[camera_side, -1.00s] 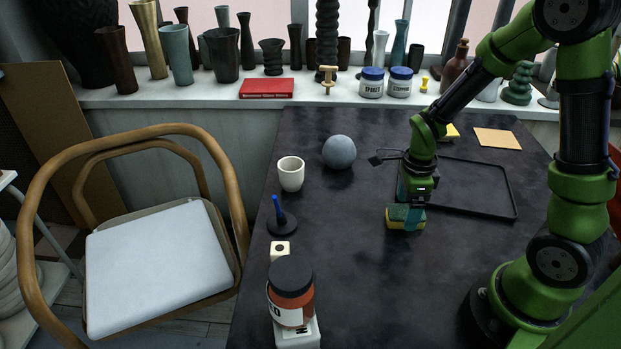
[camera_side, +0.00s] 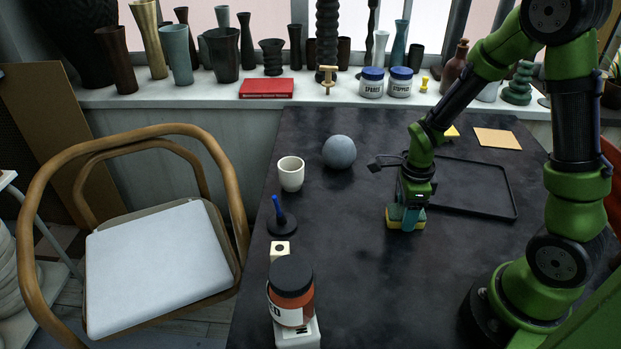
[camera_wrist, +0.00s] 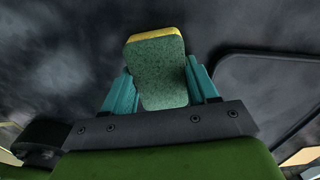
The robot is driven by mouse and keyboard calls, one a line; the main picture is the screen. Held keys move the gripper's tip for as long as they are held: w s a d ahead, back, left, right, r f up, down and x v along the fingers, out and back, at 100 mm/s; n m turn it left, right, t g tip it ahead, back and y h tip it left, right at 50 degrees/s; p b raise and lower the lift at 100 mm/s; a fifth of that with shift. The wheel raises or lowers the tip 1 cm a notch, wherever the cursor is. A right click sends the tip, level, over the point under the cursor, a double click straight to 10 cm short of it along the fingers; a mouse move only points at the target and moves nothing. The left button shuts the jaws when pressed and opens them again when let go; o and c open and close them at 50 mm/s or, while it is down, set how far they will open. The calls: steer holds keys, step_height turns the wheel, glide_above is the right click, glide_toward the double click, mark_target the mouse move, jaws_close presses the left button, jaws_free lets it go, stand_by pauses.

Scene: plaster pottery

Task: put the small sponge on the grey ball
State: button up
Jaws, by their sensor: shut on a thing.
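The small sponge (camera_side: 394,221), green and yellow, is at the middle right of the dark table in the side view. My gripper (camera_side: 406,220) is shut on it, pointing down. In the wrist view the sponge (camera_wrist: 157,72) sits between the two teal fingers (camera_wrist: 160,88). I cannot tell whether the sponge touches the table or is slightly above it. The grey ball (camera_side: 339,152) rests on the table, farther back and to the left of my gripper. It is not in the wrist view.
A white cup (camera_side: 291,174) stands left of the ball. A black tray (camera_side: 470,212) lies just right of my gripper. A blue-handled tool on a round base (camera_side: 281,220) and a dark-lidded jar (camera_side: 291,292) stand along the left edge. The table between sponge and ball is clear.

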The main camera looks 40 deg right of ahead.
steer(key=shift+r, duration=0.2)
steer(key=shift+c, duration=0.5)
step_height(320, 180, up, 8)
steer(key=shift+r, duration=0.25)
steer(key=shift+c, duration=0.2)
steer(key=shift+w+r, duration=0.2)
steer(key=shift+w, duration=0.05)
steer(key=w+d+r+m, duration=0.1)
steer(key=w+r+m, duration=0.1)
steer(key=w+m, duration=0.3)
steer(key=r+m, duration=0.1)
steer(key=m, duration=0.3)
glide_above(340, 138)
steer(key=shift+d+r+y, duration=0.15)
steer(key=shift+r+y, duration=0.05)
steer(key=shift+y, duration=0.2)
steer(key=shift+f, duration=1.75)
